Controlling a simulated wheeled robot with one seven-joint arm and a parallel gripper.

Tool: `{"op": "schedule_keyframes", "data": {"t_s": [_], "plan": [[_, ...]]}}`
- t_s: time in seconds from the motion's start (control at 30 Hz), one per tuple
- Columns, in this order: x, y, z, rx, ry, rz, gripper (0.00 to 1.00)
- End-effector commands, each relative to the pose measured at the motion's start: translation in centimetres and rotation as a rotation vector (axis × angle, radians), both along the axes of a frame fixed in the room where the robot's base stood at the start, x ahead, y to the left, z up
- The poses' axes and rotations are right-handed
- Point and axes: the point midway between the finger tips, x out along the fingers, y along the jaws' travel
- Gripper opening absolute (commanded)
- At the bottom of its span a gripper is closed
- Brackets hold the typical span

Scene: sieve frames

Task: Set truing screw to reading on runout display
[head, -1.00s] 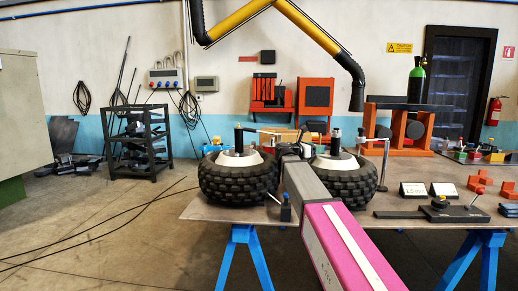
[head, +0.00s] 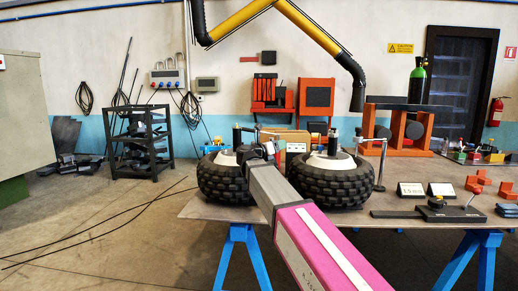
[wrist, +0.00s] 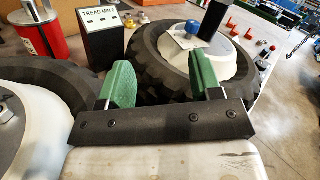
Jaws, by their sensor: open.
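My gripper (head: 257,150) is open and empty. It is above the gap between two black knobby tyres, and in the wrist view its green-padded fingers (wrist: 162,82) stand apart. The left tyre (head: 228,182) and right tyre (head: 325,187) lie flat with pale hubs and dark upright posts. In the wrist view a blue knob (wrist: 192,27) shows on a small plate by the right hub (wrist: 208,50), beyond the fingers; I cannot tell whether it is the truing screw. Two small signs or displays (head: 410,189) (head: 441,189) stand to the right; one seems to read 1.5 mm. Which is the runout display is unclear.
A dark box labelled TREAD MIN (wrist: 97,20) stands behind the gap, beside a red cylinder (wrist: 42,30). A black fixture with a knob and lever (head: 437,212) lies at the table's front right. An upright stand (head: 381,163) is right of the right tyre.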

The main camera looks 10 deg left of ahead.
Motion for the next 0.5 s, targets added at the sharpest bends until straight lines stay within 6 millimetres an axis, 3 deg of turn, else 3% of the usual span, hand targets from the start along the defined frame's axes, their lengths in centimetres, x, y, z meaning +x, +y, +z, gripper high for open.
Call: {"op": "schedule_keyframes", "data": {"t_s": [0.3,0.5], "plan": [[-1.6,6.1,0.3,-0.161,0.074,0.114,0.59],[-2.3,8.5,0.3,-0.234,0.098,0.161,0.59]]}}
